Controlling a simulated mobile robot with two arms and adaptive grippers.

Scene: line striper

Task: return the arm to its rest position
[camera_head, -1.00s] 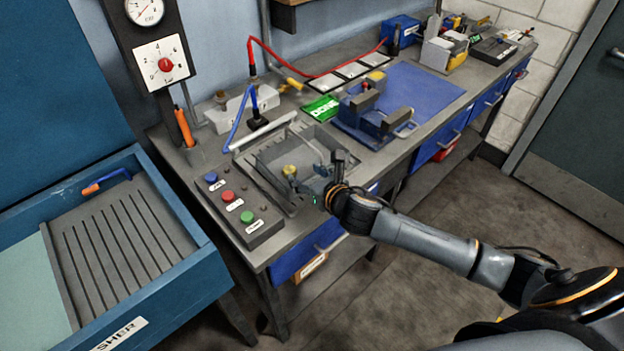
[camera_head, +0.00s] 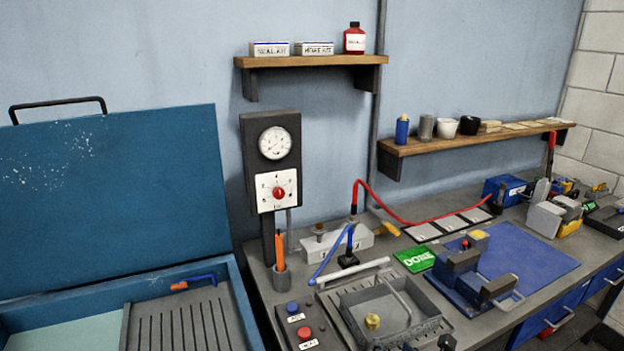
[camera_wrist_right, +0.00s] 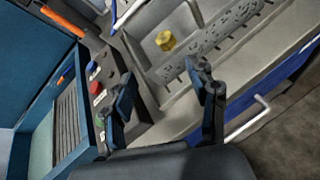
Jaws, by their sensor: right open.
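My right gripper (camera_wrist_right: 165,100) is open and empty in the right wrist view, its two dark fingers spread apart. It hangs over the front edge of the workbench, near the grey tray (camera_wrist_right: 145,50) that holds a small brass piece (camera_wrist_right: 166,40). In the head view only a dark bit of the right gripper (camera_head: 440,344) shows at the bottom edge, in front of the same tray (camera_head: 350,315) with the brass piece (camera_head: 372,322). The rest of my right arm is out of the head view. My left gripper is in neither view.
The button box (camera_head: 305,325) stands left of the tray, and the open blue washer (camera_head: 245,300) is farther left. A vise on a blue mat (camera_head: 535,250) and a green card (camera_head: 414,259) are to the right. Two shelves (camera_head: 310,60) hang on the wall above.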

